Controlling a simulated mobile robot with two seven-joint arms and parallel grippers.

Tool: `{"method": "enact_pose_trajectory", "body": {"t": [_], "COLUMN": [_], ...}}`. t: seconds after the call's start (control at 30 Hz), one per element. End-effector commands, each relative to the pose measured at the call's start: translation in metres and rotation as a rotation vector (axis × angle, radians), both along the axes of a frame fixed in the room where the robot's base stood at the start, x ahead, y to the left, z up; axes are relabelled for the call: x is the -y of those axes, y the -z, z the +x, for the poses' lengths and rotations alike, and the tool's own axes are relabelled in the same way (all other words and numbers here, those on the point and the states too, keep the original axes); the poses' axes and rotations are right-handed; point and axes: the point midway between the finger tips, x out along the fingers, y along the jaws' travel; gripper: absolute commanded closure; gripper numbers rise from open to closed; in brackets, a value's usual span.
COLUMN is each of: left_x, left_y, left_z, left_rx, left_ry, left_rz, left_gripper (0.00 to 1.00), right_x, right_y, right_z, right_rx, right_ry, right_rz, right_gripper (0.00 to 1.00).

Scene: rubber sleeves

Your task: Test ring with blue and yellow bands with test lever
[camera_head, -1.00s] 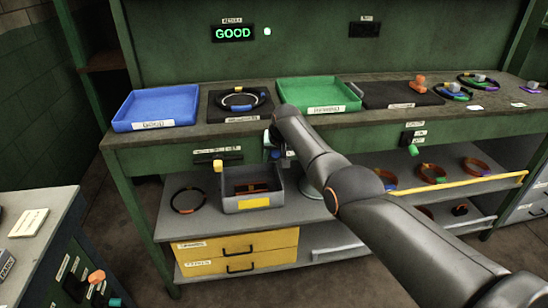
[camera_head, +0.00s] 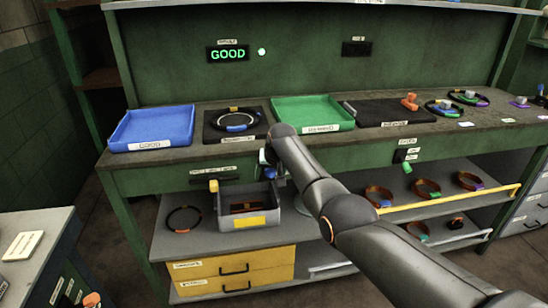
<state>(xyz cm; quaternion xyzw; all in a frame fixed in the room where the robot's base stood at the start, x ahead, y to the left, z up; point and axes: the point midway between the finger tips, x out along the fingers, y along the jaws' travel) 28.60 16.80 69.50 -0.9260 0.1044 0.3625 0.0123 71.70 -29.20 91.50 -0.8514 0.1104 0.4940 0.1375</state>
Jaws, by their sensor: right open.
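A dark ring (camera_head: 238,128) with a yellow band at its back and a blue-looking band at its front lies flat on a black pad (camera_head: 212,135) on the bench. The yellow-knobbed lever (camera_head: 213,186) sticks out below the bench front, under a label. A display (camera_head: 228,54) above reads GOOD in green, with a lit lamp beside it. My right gripper (camera_head: 267,167) is open in front of the bench edge, right of the yellow knob and above the grey bin. My arm partly hides its fingers, and it is apart from the ring. My left gripper is not in view.
A blue tray (camera_head: 150,146) stands left of the pad and a green tray (camera_head: 318,128) right of it. A grey bin (camera_head: 250,224) and a dark ring (camera_head: 169,222) are on the lower shelf. A green-knobbed lever (camera_head: 407,168) and several ringed items are farther right.

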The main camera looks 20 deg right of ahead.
Motion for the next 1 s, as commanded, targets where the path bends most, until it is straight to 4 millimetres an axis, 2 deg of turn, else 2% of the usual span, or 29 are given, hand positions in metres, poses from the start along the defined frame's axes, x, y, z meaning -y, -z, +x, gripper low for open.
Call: {"method": "enact_pose_trajectory", "body": {"t": [0.03,0.17,0.37,0.8,1.0], "left_x": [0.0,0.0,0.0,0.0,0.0], "left_y": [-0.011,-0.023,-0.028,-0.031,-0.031], "left_z": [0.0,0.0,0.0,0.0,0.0], "left_rx": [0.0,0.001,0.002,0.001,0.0], "left_ry": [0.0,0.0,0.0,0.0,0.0], "left_rz": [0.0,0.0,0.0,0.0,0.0], "left_gripper": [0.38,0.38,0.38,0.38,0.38], "right_x": [-0.001,-0.001,-0.002,-0.005,-0.006], "right_y": [-0.009,-0.017,-0.034,-0.084,-0.097], "right_z": [-0.002,-0.009,-0.019,-0.047,-0.055], "right_rx": [0.0,0.0,0.001,0.002,-0.001], "right_ry": [0.0,0.0,0.0,0.0,0.0], "right_rz": [0.001,0.001,0.0,0.0,0.0], "right_gripper": [0.28,0.28,0.28,0.28,0.28]}}
